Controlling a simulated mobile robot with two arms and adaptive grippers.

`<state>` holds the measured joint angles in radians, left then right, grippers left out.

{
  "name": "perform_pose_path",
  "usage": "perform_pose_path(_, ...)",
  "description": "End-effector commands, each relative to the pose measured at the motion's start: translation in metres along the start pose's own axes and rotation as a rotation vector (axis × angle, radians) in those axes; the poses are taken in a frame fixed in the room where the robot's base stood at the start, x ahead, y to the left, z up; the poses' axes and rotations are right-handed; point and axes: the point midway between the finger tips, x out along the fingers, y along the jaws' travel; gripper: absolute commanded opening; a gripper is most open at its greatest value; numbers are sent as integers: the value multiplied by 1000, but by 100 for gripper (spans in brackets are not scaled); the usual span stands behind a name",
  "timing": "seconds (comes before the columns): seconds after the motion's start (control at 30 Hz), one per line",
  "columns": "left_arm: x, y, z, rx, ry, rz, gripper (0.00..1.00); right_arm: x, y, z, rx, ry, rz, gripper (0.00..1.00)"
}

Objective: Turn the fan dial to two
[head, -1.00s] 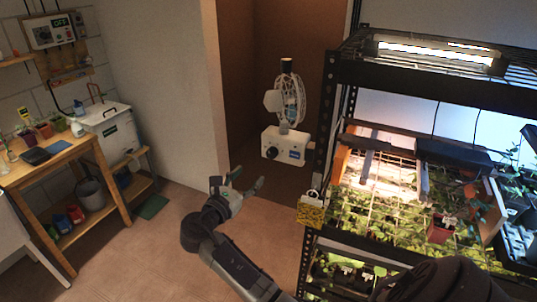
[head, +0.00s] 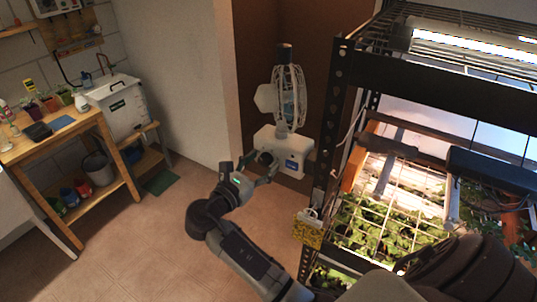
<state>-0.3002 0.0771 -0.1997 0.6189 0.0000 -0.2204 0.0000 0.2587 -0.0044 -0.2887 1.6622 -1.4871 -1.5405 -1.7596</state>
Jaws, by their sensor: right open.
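The white fan (head: 289,97) has a round cage and stands on a white box-shaped base (head: 297,145). A dark round dial (head: 266,158) is on the left part of the base's front, next to a blue label (head: 292,165). My right gripper (head: 260,166) is open, with its fingers in front of the dial, one to the left and one to the lower right in the picture. I cannot tell whether they touch it. The dial is partly covered and its setting is too small to read. My left gripper is not in view.
The black rack (head: 335,120) with lit seedlings stands close on the right of the fan; a yellow padlocked tag (head: 308,230) hangs at its post. A wooden bench (head: 75,140) is at the left. The floor (head: 130,235) between is clear.

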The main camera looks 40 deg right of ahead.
Motion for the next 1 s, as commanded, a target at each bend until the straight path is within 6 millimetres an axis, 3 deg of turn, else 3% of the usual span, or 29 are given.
perform_pose_path(0.33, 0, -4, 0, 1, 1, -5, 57, -2, 0, 0, 0, 1, 0, 61)
perform_pose_path(0.7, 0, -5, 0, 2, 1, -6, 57, -2, 0, 0, 0, 0, 0, 1)
perform_pose_path(1.0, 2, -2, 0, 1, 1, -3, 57, -2, -1, 0, 37, 2, 0, 1)
